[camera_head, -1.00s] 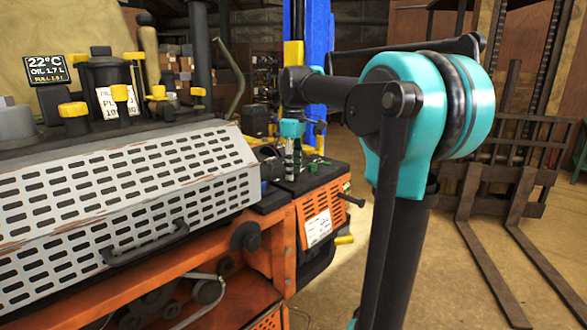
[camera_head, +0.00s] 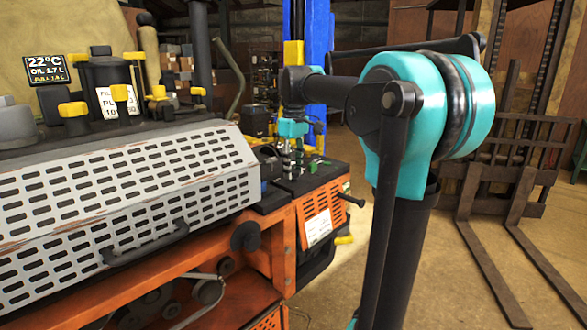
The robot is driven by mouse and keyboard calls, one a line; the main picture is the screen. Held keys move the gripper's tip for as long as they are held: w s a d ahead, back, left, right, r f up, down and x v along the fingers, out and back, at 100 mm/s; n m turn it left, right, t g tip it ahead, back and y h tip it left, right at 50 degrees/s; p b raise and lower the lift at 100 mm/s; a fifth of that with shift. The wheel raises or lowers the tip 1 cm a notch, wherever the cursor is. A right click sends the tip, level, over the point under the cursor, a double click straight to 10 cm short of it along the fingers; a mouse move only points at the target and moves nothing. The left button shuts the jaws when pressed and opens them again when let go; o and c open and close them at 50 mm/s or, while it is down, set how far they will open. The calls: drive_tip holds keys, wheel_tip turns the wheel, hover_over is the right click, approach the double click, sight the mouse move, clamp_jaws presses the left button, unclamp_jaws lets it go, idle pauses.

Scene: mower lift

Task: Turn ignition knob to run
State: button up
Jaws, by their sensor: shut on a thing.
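My gripper (camera_head: 287,153) is small in the view, at the end of my teal and black arm. It points down at the dark control panel (camera_head: 308,184) on the right end of the orange machine. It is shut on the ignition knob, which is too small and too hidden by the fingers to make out. The knob's angle and its run mark cannot be read.
A slotted grey cover (camera_head: 130,195) with a black handle (camera_head: 145,245) fills the left. Black lidded parts with yellow caps (camera_head: 74,109) stand behind it. A small display (camera_head: 48,70) reads 22°C. Rusty forks (camera_head: 500,250) stand at right; floor between is clear.

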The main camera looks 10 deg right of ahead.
sight(293, 171)
drive_tip(key=m, duration=0.4)
drive_tip(key=shift+m, duration=2.1)
drive_tip(key=o, duration=1.1)
drive_tip(key=shift+o, duration=0.2)
wheel_tip(293, 171, up, 12)
